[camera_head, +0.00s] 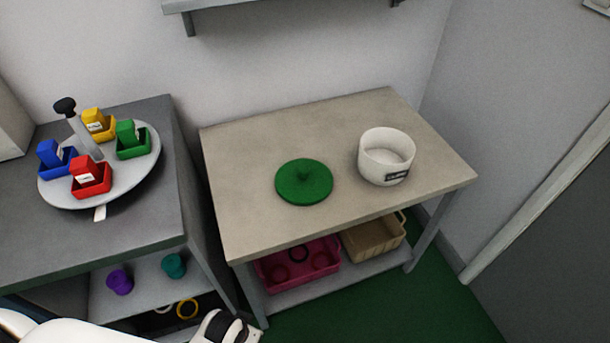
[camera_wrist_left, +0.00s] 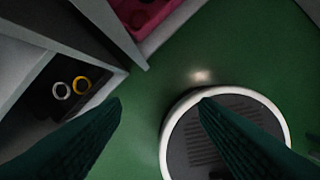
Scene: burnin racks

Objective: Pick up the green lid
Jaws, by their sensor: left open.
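In the left wrist view my left gripper (camera_wrist_left: 160,112) is open and empty above the green floor. The lid is not in the wrist view. My right gripper is not in view.
A grey bench (camera_head: 150,220) at left holds a round tray (camera_head: 60,193) with several coloured bins and a black-knobbed post. The table's lower shelf holds a pink crate (camera_head: 300,272) and a tan basket (camera_head: 372,240). A wall shelf hangs above. The tabletop around the lid is clear.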

